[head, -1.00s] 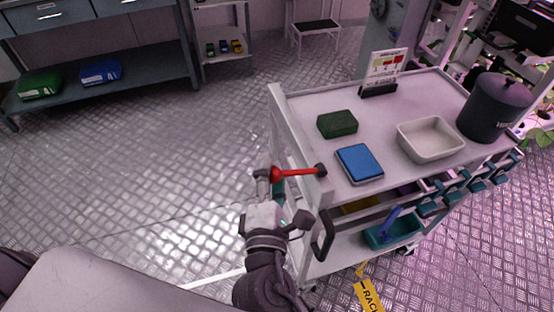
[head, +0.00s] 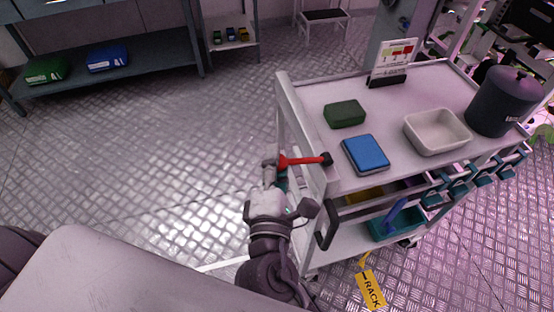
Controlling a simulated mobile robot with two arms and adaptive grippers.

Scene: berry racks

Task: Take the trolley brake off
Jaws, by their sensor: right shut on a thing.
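The white trolley (head: 300,120) stands at centre right with its near left end facing me. A red brake lever (head: 305,160) with a black pivot lies along the trolley's end, pointing left. My right gripper (head: 272,168) is at the lever's left end and shut on it. The fingers partly hide the lever's tip. My left gripper is not in view.
On the trolley top are a green block (head: 345,114), a blue box (head: 365,154), a white tray (head: 462,146), a dark bin (head: 503,100) and a sign (head: 394,60). A black handle (head: 328,226) juts from the near end. A yellow tag (head: 371,290) hangs below. The floor to the left is clear.

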